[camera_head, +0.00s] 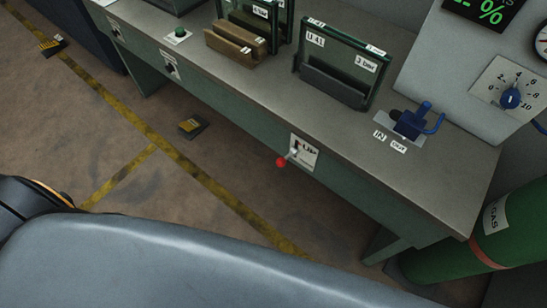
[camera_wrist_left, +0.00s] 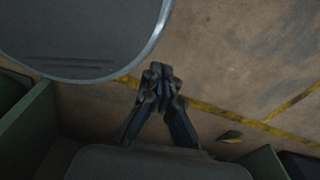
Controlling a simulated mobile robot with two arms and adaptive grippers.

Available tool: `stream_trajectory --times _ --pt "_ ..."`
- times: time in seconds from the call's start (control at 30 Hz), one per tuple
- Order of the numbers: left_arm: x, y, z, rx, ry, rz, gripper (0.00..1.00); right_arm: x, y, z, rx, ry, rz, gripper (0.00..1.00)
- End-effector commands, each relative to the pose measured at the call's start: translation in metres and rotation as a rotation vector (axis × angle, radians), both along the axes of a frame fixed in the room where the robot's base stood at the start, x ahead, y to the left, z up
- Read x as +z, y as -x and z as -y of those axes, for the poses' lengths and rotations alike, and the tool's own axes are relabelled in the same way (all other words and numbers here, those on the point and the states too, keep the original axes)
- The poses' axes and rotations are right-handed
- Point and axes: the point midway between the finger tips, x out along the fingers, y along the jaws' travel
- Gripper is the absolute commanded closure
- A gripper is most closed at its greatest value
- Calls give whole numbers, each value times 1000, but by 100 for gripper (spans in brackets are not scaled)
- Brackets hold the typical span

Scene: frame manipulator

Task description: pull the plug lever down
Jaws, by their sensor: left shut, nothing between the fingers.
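A lever with a red ball knob (camera_head: 281,162) sticks out from a white plate (camera_head: 304,150) on the front of the green workbench. The plate carries dark lettering that seems to read "UP". My left gripper (camera_wrist_left: 161,75) shows in the left wrist view, shut and empty above the floor. The lever cannot be made out in that view. Neither gripper shows in the head view.
The workbench (camera_head: 235,75) bears framed panels (camera_head: 343,64) and a blue valve-like fitting (camera_head: 411,121). Other switches (camera_head: 170,65) sit along its front. The floor (camera_head: 125,160) before the bench is mostly clear.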

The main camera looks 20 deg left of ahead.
Motion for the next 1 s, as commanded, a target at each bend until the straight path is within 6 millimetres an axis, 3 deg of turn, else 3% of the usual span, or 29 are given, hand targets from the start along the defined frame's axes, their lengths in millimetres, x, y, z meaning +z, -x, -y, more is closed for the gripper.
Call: stream_trajectory --times 0.03,0.07,0.13,0.17,0.27,0.37,0.4,0.53,0.6,0.73,0.87,1.0 --pt "0 -3 -5 5 -5 7 100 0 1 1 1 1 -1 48" --pt "1 -9 -9 12 -7 21 100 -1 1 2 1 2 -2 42" --pt "3 -31 -21 43 -10 75 100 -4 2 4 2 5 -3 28" --pt "5 -45 -30 65 -9 111 100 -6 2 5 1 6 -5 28" --pt "27 -116 -67 175 17 298 100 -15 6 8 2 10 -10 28" --pt "77 -204 -95 300 131 540 100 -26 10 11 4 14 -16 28" --pt "104 -236 -99 341 204 628 100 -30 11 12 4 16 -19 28" --pt "198 -309 -86 432 506 824 100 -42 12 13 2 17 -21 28" --pt "245 -330 -69 457 675 867 100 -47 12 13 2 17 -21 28" --pt "311 -343 -37 478 933 866 100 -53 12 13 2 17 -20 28" --pt "344 -343 -19 487 1067 838 100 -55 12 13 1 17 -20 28" --pt "353 -343 -14 492 1102 829 100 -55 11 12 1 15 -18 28"
